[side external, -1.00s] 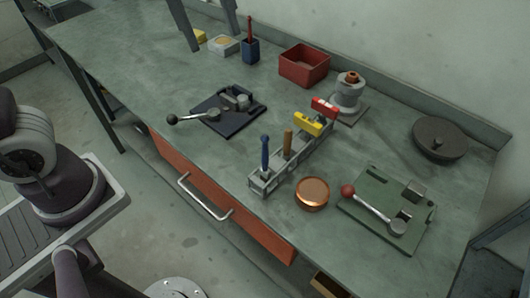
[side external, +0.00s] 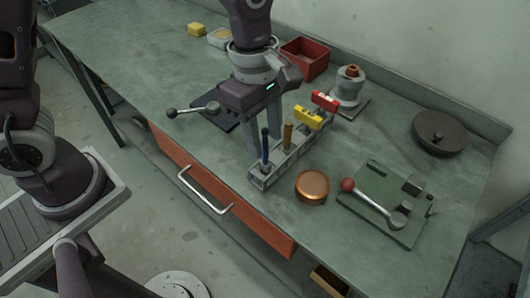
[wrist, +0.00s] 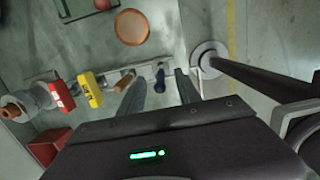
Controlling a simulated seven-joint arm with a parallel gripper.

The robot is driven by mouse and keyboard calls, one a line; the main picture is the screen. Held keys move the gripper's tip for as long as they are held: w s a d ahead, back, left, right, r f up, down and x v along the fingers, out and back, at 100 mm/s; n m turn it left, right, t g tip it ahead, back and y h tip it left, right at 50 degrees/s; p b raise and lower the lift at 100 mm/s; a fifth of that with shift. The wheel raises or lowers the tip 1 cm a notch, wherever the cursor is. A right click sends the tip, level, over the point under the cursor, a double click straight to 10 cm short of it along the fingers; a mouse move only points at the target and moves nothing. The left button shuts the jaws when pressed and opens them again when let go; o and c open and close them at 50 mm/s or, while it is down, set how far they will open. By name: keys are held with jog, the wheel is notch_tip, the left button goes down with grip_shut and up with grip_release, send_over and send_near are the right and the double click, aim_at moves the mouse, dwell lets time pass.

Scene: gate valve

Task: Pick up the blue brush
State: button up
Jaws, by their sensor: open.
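The blue brush (side external: 265,147) stands upright, handle up, in the front end of a grey rack (side external: 262,181). My gripper (side external: 263,141) points down over that end of the rack, with its jaws open. In the wrist view, the blue brush (wrist: 160,80) shows in the gap between the two fingers of my gripper (wrist: 160,75). The fingers look apart from it. Whether the fingertips are level with the handle is hard to tell.
A copper dish (side external: 312,187) and a green plate with a red-knobbed lever (side external: 385,204) lie to the right. A red bin (side external: 305,58) stands behind.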

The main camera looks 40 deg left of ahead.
aim_at(268, 165)
jog(key=f, duration=0.5)
jog(key=shift+d, duration=0.25)
jog(key=shift+r, duration=0.1)
grip_shut()
notch_tip(268, 165, up, 10)
